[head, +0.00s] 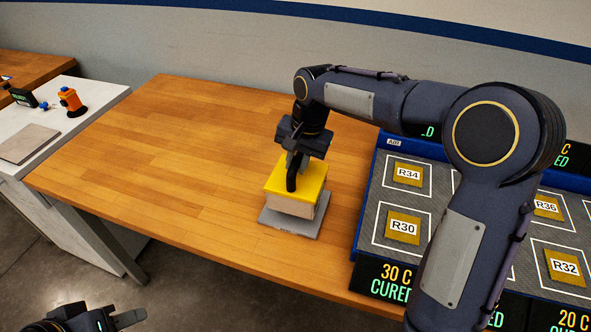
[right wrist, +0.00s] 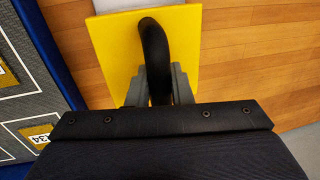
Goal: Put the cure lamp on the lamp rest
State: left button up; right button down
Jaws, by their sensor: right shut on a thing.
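The cure lamp, as I take it, is a block with a yellow top (head: 312,180) and a black arched handle (head: 292,178). Its lower part is pale beige. My right gripper (head: 296,162) points down from above and is shut on the handle. In the right wrist view the grey fingers (right wrist: 158,88) sit on both sides of the handle (right wrist: 154,45), over the yellow top (right wrist: 188,38). A grey plate (head: 283,224), likely the lamp rest, lies under the block; I cannot tell whether they touch. My left gripper (head: 122,320) is partly cut off at the lower left, away from the table.
A tray with labelled squares (head: 370,205) and cure displays (head: 385,279) stands at the right, partly behind my right arm. The wooden table (head: 170,150) is clear left of the block. A white side table (head: 60,135) holds an orange device (head: 70,100) and a flat beige plate (head: 28,144).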

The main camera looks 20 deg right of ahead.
jog(key=shift+w+a+f, duration=0.1)
jog(key=shift+w+f, duration=0.05)
jog(key=shift+f, duration=0.75)
jog(key=shift+w+a+f, duration=0.1)
jog(key=shift+f, duration=0.8)
jog(key=shift+f, duration=0.15)
jog(key=c, duration=1.3)
grip_release()
